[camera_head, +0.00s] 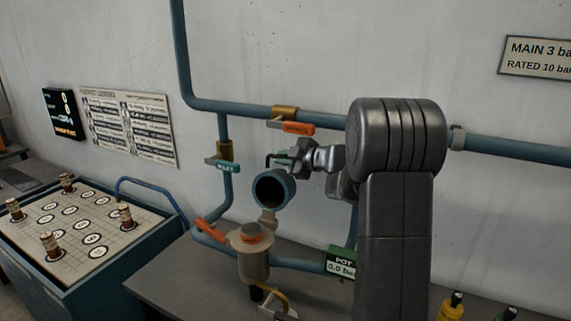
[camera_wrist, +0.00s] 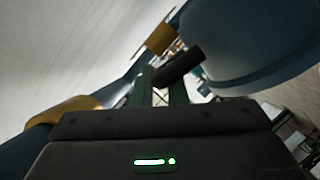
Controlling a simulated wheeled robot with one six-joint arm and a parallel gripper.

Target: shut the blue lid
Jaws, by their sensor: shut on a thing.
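The blue lid (camera_head: 288,196) stands raised and tilted above a beige pot (camera_head: 252,262), with its dark hollow inside facing the head camera. A pale hinge piece joins it to the pot below. In the wrist view the lid's blue outside (camera_wrist: 245,42) fills the upper right. My gripper (camera_head: 277,159) is at the lid's upper edge, with its fingers (camera_wrist: 163,84) closed around a black handle bar (camera_wrist: 182,65). The bar's far end shows past the fingers. The grip itself is small in the head view.
An orange-handled valve (camera_head: 210,231) is left of the pot. A pegged board (camera_head: 75,215) stands at the left.

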